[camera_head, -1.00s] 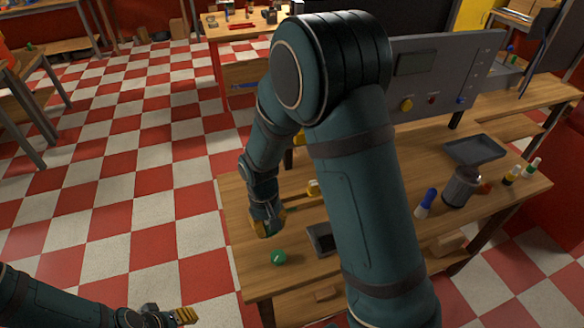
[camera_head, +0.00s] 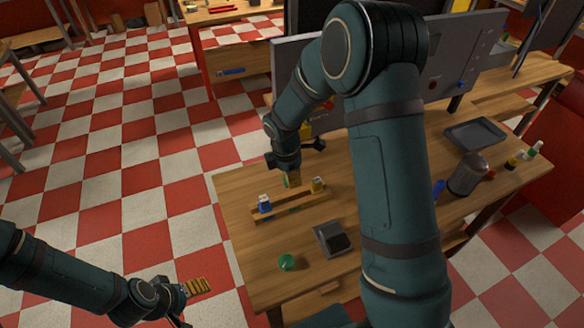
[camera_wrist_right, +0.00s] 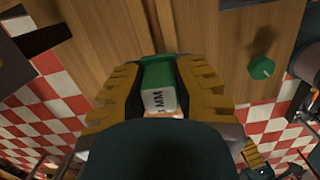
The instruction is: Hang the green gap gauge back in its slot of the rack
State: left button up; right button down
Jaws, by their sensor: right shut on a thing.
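The green gap gauge (camera_wrist_right: 158,84), with a white face printed in "MM", is gripped between the yellow-brown fingers of my right gripper (camera_wrist_right: 160,92). In the head view my right gripper (camera_head: 291,174) is at the rack's far side, and only a sliver of green shows there. The wooden rack (camera_head: 291,208) lies on the table with a blue gauge (camera_head: 264,204) at its left end and a yellow gauge (camera_head: 317,185) at its right. The green gauge appears between these two in the picture; its height over the rack cannot be told. My left gripper (camera_head: 197,286) is off the table; its opening is unclear.
A green knob-like piece (camera_head: 287,262) and a grey tray with a dark block (camera_head: 332,238) are near the table's front. A grey panel (camera_head: 440,65) stands at the back. A dark tray (camera_head: 475,133), a grey canister (camera_head: 467,174) and small bottles are at the right.

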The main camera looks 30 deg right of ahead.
jog(key=shift+w+d+r+n, duration=0.15)
jog(key=shift+w+d+n, duration=0.1)
jog(key=shift+n, duration=0.25)
jog(key=b, duration=0.4)
send_over(292, 193)
jog(key=s+a, duration=0.1)
jog(key=s, duration=0.1)
jog(key=shift+f, duration=3.2)
jog(key=shift+f+b, duration=1.2)
jog(key=shift+f, duration=0.2)
jog(key=c, duration=0.8)
grip_release()
jog(key=shift+r, duration=0.1)
jog(key=r, duration=0.4)
jog(key=a+r, duration=0.1)
jog(key=r, duration=0.7)
jog(key=shift+w+a, duration=0.1)
jog(key=shift+a, duration=0.15)
